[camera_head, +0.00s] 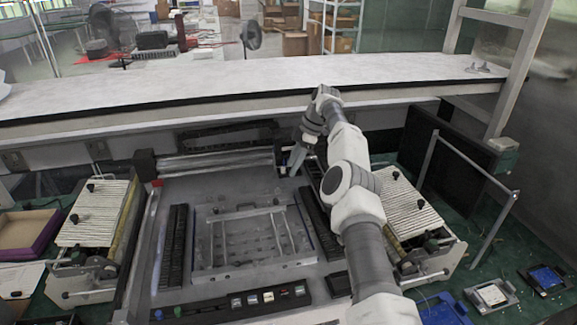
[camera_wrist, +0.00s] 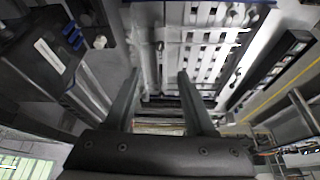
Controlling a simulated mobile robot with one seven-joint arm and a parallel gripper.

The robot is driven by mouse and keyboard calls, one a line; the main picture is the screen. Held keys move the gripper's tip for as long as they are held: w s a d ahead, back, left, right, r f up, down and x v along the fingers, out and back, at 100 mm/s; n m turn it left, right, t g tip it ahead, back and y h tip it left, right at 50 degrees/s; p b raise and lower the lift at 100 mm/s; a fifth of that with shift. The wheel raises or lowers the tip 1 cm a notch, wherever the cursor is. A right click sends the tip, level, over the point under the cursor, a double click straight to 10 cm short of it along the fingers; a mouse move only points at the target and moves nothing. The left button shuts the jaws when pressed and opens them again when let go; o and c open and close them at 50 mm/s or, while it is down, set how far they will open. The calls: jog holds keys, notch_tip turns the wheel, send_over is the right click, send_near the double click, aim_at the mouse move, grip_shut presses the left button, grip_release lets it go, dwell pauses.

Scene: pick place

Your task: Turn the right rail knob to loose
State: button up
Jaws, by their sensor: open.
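My gripper (camera_head: 297,163) is at the back of the machine bed in the head view, fingers pointing down. In the wrist view its two fingers (camera_wrist: 158,85) are apart with nothing between them. A light frame with rails (camera_head: 252,237) lies on the bed, in front of my gripper. Small dark knobs show on the frame, one at its back right (camera_head: 276,201). In the wrist view the slotted plate with rails (camera_wrist: 205,50) lies beyond the fingertips, with a small dark knob (camera_wrist: 160,46) on its left part. I cannot tell which is the right rail knob or its setting.
Ribbed feeder units stand left (camera_head: 95,215) and right (camera_head: 405,205) of the bed, with black knobs on top. A button strip (camera_head: 250,300) runs along the front. A metal handle frame (camera_head: 480,185) rises at right. A shelf (camera_head: 250,85) crosses behind.

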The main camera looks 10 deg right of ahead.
jog(key=shift+p+v, duration=1.9)
jog(key=shift+v, duration=0.05)
jog(key=m+y+b, duration=0.4)
jog(key=m, duration=0.3)
send_over(276, 200)
jog(key=s+d, duration=0.1)
jog(key=s, duration=0.2)
notch_tip(276, 200, down, 2)
jog(key=s+a+f+m+t+y+b, duration=0.1)
jog(key=s+f+m+y+b, duration=0.2)
jog(key=m, duration=0.9)
jog(key=s+d+f+m+t+h+b, duration=0.2)
jog(key=s+d+f+m+t+b, duration=0.25)
jog(key=m, duration=0.85)
jog(key=s+d+f+m+t+h+b, duration=0.15)
jog(key=s+d+m+t, duration=0.45)
jog(key=m, duration=0.7)
jog(key=shift+g+y, duration=0.25)
jog(key=shift+g, duration=0.4)
jog(key=x, duration=0.6)
jog(key=w+d+x, duration=0.1)
jog(key=x, duration=0.5)
jog(key=p+x, duration=0.1)
jog(key=x, duration=0.5)
jog(key=shift+w+r, duration=0.2)
jog(key=shift+w, duration=0.25)
